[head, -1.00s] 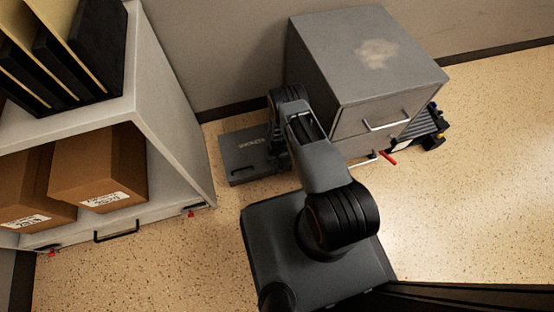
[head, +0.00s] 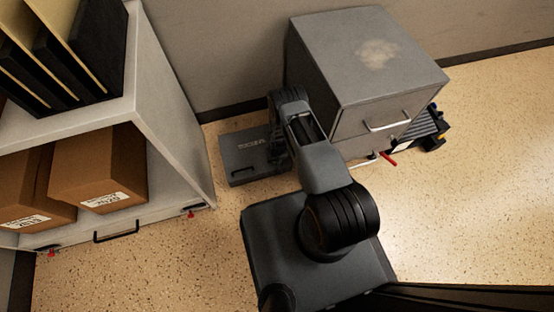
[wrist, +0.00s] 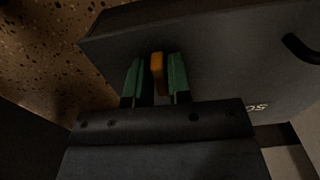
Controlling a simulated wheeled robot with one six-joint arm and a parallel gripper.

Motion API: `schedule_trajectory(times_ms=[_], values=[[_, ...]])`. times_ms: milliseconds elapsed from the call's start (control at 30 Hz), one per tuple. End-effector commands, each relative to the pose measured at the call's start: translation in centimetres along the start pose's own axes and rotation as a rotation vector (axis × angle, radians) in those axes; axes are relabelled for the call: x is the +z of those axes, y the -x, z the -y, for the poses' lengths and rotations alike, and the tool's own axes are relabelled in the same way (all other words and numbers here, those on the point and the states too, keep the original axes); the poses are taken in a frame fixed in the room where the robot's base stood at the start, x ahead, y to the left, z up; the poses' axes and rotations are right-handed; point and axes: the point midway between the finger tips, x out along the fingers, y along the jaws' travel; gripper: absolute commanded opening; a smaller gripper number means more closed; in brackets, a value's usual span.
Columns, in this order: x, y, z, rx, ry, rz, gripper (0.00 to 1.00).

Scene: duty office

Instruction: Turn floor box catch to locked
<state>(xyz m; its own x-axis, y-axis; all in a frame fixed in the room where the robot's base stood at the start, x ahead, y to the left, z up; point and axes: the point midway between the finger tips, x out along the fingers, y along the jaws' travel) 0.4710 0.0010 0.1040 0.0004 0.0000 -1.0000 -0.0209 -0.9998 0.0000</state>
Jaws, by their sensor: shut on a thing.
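The floor box (head: 242,152) is a low dark grey box on the floor, left of the grey cabinet; my arm partly covers its right side in the head view. In the wrist view the box (wrist: 225,55) fills the upper part, with a dark handle (wrist: 300,48) at right. The catch (wrist: 157,70) is a small orange tab at the box's side. My gripper (wrist: 157,78), with green fingers, is shut on the catch, one finger on each side. In the head view my gripper is hidden behind my arm.
A grey drawer cabinet (head: 360,55) stands right of the box, with a red-ended lever (head: 388,158) low at its front. A shelf unit (head: 165,110) with cardboard boxes (head: 97,175) stands at left. Speckled floor (head: 160,260) is clear between shelf and my base.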

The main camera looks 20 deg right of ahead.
Motion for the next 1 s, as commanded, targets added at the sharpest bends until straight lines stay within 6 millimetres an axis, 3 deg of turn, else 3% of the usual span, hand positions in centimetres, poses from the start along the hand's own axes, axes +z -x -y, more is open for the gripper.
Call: schedule_trajectory(times_ms=[267, 1000], values=[[-0.07, -0.18, 0.05, 0.0, -0.156, 0.0, 0.0], [-0.23, -0.14, 0.33, -0.001, -0.853, -0.001, 0.0]])
